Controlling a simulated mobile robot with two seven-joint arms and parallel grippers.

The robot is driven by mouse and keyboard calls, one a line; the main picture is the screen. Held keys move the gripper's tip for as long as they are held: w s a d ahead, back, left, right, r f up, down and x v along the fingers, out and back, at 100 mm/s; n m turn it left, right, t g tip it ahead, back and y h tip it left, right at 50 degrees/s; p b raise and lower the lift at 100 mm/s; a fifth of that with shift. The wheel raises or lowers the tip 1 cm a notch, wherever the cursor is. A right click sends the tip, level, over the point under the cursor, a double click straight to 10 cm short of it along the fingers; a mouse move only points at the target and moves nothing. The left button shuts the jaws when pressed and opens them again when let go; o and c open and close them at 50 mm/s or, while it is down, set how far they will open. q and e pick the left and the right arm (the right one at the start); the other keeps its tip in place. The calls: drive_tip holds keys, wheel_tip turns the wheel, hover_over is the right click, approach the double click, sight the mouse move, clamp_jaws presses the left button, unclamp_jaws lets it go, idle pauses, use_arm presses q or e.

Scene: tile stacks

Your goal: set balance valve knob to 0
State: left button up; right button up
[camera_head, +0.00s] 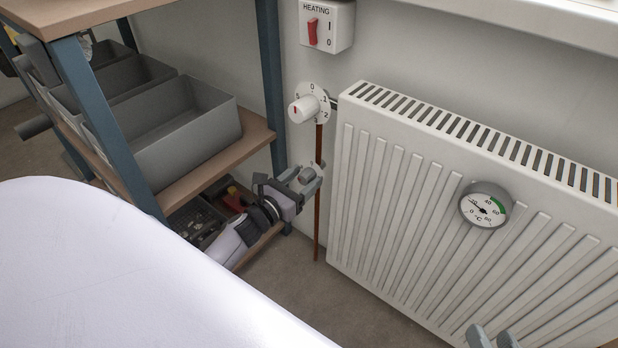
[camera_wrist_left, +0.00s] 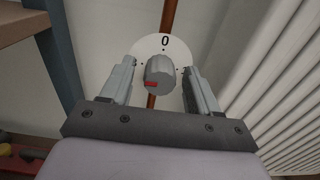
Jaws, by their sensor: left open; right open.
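The balance valve knob (camera_wrist_left: 160,70) is a grey cylinder on a round white dial plate (camera_wrist_left: 178,45) on a copper pipe. A "0" is printed at the top of the plate, and the knob's red mark points down and slightly left, away from the 0. My left gripper (camera_wrist_left: 160,67) is open, with one finger on each side of the knob and gaps visible. In the head view the left gripper (camera_head: 307,177) is at the lower knob on the pipe, which its fingers partly hide. My right gripper (camera_head: 491,340) shows only its open fingertips at the bottom edge.
A white numbered valve knob (camera_head: 303,108) sits above on the same pipe (camera_head: 318,220). A HEATING switch box (camera_head: 327,25) is higher. A radiator (camera_head: 375,190) with a thermometer (camera_head: 485,205) stands right of the pipe. A shelf with grey bins (camera_head: 190,140) is at left.

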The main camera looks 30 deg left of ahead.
use_arm(q)
drive_tip(key=shift+w+d, duration=0.1)
drive_tip(key=shift+w, duration=1.05)
drive_tip(key=c, duration=1)
drive_tip(key=shift+c, duration=0.2)
drive_tip(key=shift+n, duration=0.3)
